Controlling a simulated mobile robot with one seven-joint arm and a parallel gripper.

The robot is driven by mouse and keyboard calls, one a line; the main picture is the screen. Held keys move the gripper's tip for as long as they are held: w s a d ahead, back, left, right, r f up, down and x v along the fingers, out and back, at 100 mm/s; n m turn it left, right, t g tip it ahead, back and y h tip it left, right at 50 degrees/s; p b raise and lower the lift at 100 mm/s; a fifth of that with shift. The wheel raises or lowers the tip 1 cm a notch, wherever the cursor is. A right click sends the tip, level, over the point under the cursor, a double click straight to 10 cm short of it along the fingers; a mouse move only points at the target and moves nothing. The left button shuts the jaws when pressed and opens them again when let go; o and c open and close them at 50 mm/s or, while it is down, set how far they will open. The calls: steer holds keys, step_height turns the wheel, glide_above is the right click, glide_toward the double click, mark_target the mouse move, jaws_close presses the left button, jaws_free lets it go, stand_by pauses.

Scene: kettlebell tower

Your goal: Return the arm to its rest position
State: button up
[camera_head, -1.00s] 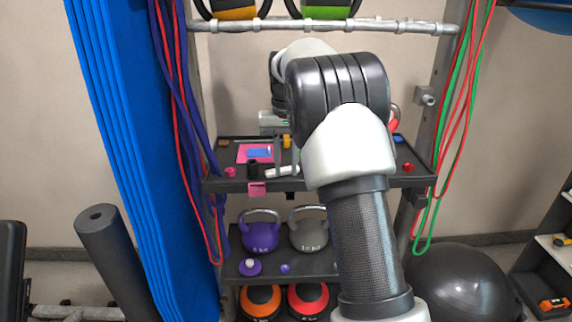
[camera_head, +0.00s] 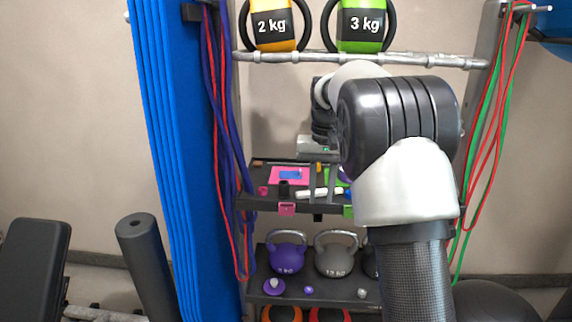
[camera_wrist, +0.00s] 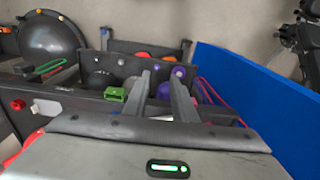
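My arm reaches up from the lower right of the head view and bends over toward the rack. My gripper (camera_wrist: 160,78) shows in the wrist view as two grey fingers standing apart, with nothing held between them. In the head view it hangs in front of the upper shelf (camera_head: 254,203), partly hidden behind my arm. A purple kettlebell (camera_head: 287,258) and a grey kettlebell (camera_head: 336,261) stand on the lower shelf (camera_head: 262,300). Another dark kettlebell beside them is mostly hidden by my arm.
Blue mats (camera_head: 180,150) and hanging bands stand left of the rack. Red and green bands (camera_head: 492,120) hang at right. Yellow 2 kg (camera_head: 272,25) and green 3 kg (camera_head: 364,25) weights sit on top. A dark ball (camera_wrist: 48,38) shows in the wrist view.

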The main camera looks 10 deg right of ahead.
steer(key=s+a+r+n+t+p, duration=0.1)
steer(key=s+r, duration=0.5)
steer(key=s, duration=0.3)
steer(key=s+a+r+t+p, duration=0.1)
steer(key=s+r+t, duration=0.1)
steer(key=s+r, duration=0.55)
steer(key=s+f+t+p, duration=0.1)
steer(key=s+f, duration=0.1)
steer(key=s, duration=0.6)
steer(key=s+a+f+n+t, duration=0.1)
steer(key=s+f, duration=0.2)
steer(key=s, duration=0.5)
steer(key=shift+a+p, duration=0.15)
steer(key=shift+p, duration=0.25)
